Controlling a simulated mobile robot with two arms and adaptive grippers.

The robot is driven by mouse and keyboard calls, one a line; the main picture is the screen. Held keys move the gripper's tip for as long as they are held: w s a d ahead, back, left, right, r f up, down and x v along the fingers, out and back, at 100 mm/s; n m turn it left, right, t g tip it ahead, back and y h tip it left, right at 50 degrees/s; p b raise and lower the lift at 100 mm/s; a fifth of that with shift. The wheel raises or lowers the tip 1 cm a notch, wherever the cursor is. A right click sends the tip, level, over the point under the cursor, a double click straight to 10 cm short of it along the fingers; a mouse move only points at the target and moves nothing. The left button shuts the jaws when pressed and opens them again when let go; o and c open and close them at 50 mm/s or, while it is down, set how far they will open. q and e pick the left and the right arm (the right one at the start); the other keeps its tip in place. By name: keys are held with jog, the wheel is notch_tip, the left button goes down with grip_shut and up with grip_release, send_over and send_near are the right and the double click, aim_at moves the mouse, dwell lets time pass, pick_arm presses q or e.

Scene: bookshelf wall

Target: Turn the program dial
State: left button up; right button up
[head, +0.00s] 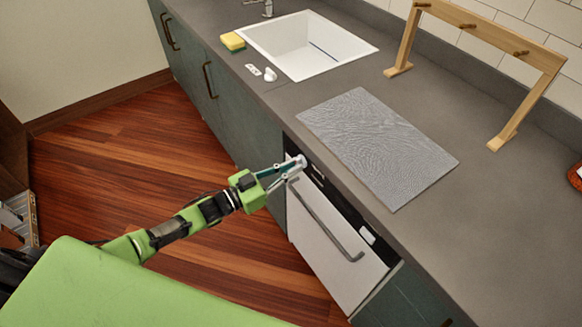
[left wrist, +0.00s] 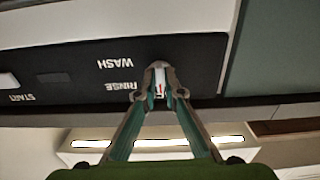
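The dishwasher (head: 322,248) has a white door and a black control strip under the counter's front edge. The small white program dial (head: 301,160) sits at the strip's left end. My left gripper (head: 293,168) reaches it from the left. In the left wrist view the fingers converge on the dial (left wrist: 160,84), which shows white with a red mark between the fingertips. The fingers look closed on it. The labels WASH and RINSE appear upside down beside the dial; much of the dial is hidden by the fingers. My right gripper is not in view.
A grey textured mat (head: 377,145) lies on the counter above the dishwasher. A white sink (head: 340,50), a yellow sponge (head: 233,41) and a wooden rack (head: 480,35) are farther back. A START label (left wrist: 23,98) marks the control strip.

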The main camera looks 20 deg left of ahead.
pick_arm(q)
jog(key=shift+o, duration=1.1)
jog(key=shift+s+a, duration=0.1)
jog(key=v, duration=1.1)
jog(key=shift+s+a, duration=0.25)
jog(key=shift+s, duration=0.05)
jog(key=shift+f, duration=0.1)
jog(key=s+a+f+n+y, duration=0.1)
jog(key=a+f+y, duration=0.15)
jog(key=f, duration=0.45)
jog(key=s+a+f+n+y, duration=0.1)
jog(key=a+f+n+y, duration=0.15)
jog(key=f, duration=0.55)
jog(key=s+a+f+g+y, duration=0.1)
jog(key=s+f+g+y, duration=0.15)
jog(key=s+f, duration=0.4)
jog(key=s+f+g+y, duration=0.2)
jog(key=s+f+g, duration=0.15)
jog(key=f, duration=0.55)
jog(key=s+d+f+g, duration=0.2)
jog(key=s+f, duration=0.2)
jog(key=s, duration=0.5)
jog(key=s+d+f+n+g+y, duration=0.1)
jog(key=s+f, duration=0.4)
jog(key=s, duration=0.5)
jog(key=s+d+f+g, duration=0.4)
jog(key=s+f, duration=0.1)
jog(key=s, duration=0.4)
jog(key=shift+s+d, duration=0.2)
jog(key=shift+s, duration=0.2)
